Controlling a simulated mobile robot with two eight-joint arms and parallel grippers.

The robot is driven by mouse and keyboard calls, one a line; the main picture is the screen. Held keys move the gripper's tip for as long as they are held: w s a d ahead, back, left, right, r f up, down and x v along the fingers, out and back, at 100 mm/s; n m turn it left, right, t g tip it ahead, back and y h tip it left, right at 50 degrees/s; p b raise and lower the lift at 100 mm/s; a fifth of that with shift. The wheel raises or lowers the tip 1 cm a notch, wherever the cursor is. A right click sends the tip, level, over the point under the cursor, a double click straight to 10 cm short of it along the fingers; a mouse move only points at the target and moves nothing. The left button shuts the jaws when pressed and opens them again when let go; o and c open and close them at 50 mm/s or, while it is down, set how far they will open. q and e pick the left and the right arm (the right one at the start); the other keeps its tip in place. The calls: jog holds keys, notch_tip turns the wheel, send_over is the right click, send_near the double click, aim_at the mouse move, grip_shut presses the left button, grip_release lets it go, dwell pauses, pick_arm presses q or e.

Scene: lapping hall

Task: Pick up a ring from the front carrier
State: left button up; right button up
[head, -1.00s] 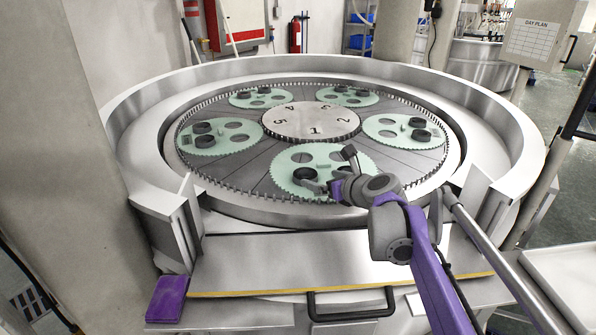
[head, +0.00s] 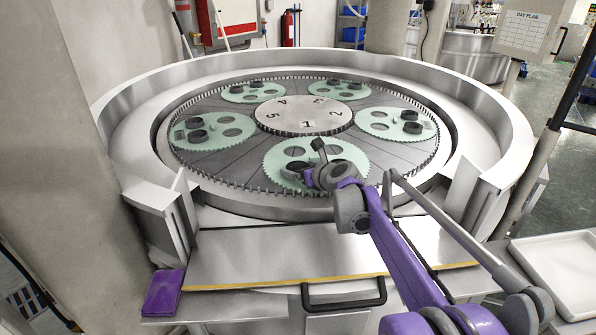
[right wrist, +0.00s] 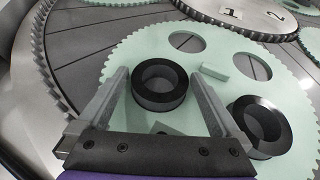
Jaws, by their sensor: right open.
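The front carrier (head: 344,155) is a pale green toothed disc with round holes, in front of the numbered centre hub. In the right wrist view the carrier (right wrist: 120,55) bears two dark rings. One ring (right wrist: 158,103) lies between the fingers of my right gripper (right wrist: 159,76), with a small gap visible on each side. The other ring (right wrist: 262,128) lies to the right, outside the right finger. My right gripper (head: 308,178) is open, low over the near part of the front carrier, and partly hides the rings in the head view. My left gripper is out of view.
Several other green carriers with dark rings sit around the hub (head: 304,116). A raised metal rim (head: 290,60) surrounds the machine. A small green block (right wrist: 215,72) stands on the front carrier. A white tray (head: 556,262) is at the right, a purple pad (head: 163,292) at front left.

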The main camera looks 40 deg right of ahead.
jog(key=c, duration=1.3)
jog(key=shift+r, duration=0.1)
